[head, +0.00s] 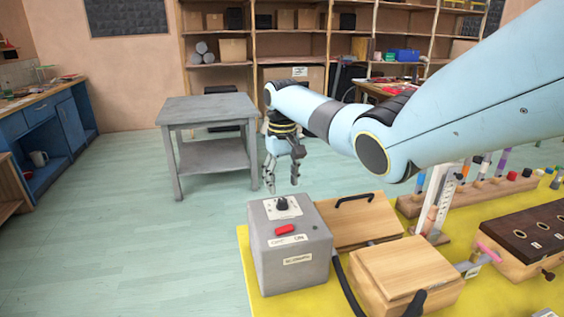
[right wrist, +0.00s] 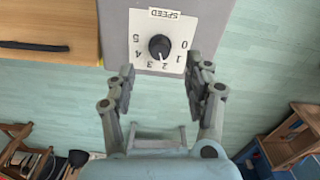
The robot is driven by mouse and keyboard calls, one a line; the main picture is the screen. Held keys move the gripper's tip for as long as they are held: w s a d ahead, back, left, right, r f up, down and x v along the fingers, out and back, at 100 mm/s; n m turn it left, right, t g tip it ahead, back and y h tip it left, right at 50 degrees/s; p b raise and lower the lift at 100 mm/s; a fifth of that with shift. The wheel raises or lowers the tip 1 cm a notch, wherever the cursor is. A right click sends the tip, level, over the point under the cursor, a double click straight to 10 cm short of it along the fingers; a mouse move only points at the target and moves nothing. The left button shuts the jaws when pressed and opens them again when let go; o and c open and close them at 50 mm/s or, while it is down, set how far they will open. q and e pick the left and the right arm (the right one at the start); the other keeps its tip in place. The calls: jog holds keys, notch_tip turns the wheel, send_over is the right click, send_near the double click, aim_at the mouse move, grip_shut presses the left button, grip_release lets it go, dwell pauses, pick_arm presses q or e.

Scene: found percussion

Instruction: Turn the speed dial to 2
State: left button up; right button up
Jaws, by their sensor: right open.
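The speed dial is a black round knob (head: 282,203) on a white plate on top of a grey box (head: 290,245). In the right wrist view the knob (right wrist: 160,47) sits on the plate (right wrist: 140,25), marked SPEED and 0 to 5, seen upside down. A small pale mark on the knob seems to face the 2, but it is tiny. My right gripper (head: 282,184) is open and empty, above the far side of the box. In the wrist view its fingers (right wrist: 163,75) are apart, short of the knob and not touching it. My left gripper is not in view.
The box has a red switch (head: 285,229) and a black cable (head: 345,285). Wooden boxes (head: 405,268) stand close to its right on the yellow table (head: 480,300). A grey side table (head: 205,106) stands behind. The floor left of the box is clear.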

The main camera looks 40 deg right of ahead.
aim_at(282, 200)
notch_tip(282, 200, up, 6)
jog(key=shift+r, duration=0.25)
jog(key=shift+f, duration=0.1)
dwell(0.4)
